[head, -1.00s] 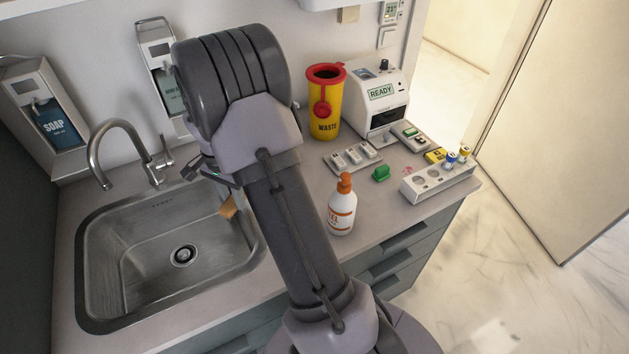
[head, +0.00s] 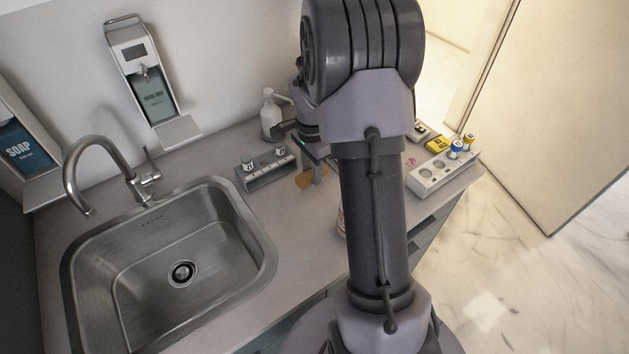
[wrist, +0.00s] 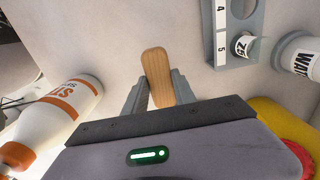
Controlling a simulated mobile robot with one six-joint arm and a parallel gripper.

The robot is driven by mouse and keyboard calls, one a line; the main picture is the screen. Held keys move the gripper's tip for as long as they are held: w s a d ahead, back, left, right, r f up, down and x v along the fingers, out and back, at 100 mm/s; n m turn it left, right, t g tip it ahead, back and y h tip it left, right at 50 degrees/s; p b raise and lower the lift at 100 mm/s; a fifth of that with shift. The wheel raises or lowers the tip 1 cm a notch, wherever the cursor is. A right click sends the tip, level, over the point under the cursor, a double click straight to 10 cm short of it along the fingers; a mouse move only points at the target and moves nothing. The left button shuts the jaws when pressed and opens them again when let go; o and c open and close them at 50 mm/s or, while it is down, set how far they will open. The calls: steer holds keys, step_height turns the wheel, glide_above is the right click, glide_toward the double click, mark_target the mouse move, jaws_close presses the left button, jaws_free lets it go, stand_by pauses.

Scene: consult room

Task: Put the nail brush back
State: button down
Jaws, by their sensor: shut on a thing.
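The nail brush is a small wooden block with a rounded end (wrist: 157,72); in the head view its tan edge (head: 303,179) shows just above the counter. My gripper (wrist: 156,92) is shut on it, one finger on each side. In the head view my gripper (head: 318,172) is beside the right end of a small grey rack, partly hidden by my arm. I cannot tell whether the brush touches the counter. Its bristles are not visible.
The grey rack (head: 268,177) holds small labelled vials. A white pump bottle (head: 270,118) stands behind it. The steel sink (head: 255,235) is at left. A white-and-orange bottle (wrist: 62,108) and a yellow container (wrist: 268,118) are close to my gripper. A white tube block (head: 440,175) is at right.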

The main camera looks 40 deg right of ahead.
step_height(320, 180, down, 3)
steer(key=shift+f+b, duration=0.15)
steer(key=shift+b, duration=0.2)
steer(key=c, duration=1)
jaws_free()
